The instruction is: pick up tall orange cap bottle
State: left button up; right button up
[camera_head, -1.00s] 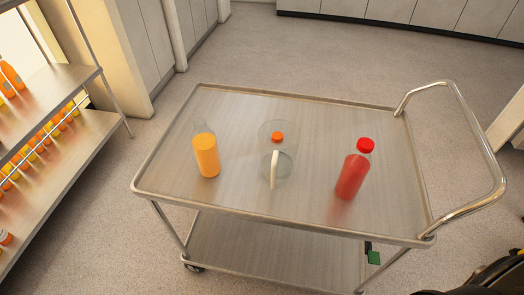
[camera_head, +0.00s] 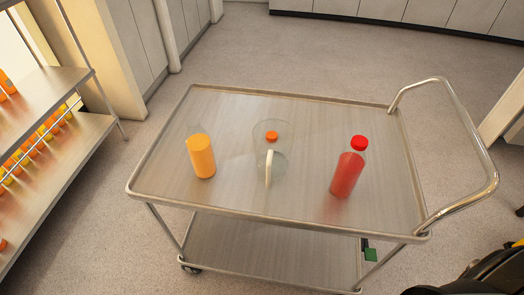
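A clear, see-through container (camera_head: 274,165) with an orange cap (camera_head: 272,136) and a pale upright handle stands in the middle of the cart top. To its left stands a bottle of orange juice (camera_head: 202,157) with a clear upper part; I cannot make out a cap on it. To its right stands a red bottle (camera_head: 347,172) with a red cap. Several orange bottles (camera_head: 8,83) stand on the shelf at the far left, partly cut off by the frame edge. Neither of my grippers is in view.
The steel cart (camera_head: 240,100) has a raised rim, an empty lower tray (camera_head: 265,250) and a curved handle (camera_head: 478,140) at the right. A steel shelf rack (camera_head: 70,140) holds rows of small bottles at left. Open floor lies behind the cart.

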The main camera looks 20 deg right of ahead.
aim_at(198, 141)
jog(key=k+l+u, duration=0.1)
jog(key=l, duration=0.35)
jog(key=k+l+u, duration=0.15)
jog(key=l, duration=0.25)
jog(key=k+l+u, duration=0.1)
jog(key=l, duration=0.3)
jog(key=k+l+u, duration=0.15)
jog(key=k+l, duration=0.15)
jog(key=k+l+u, duration=0.1)
jog(key=l, duration=0.35)
jog(key=k, duration=0.1)
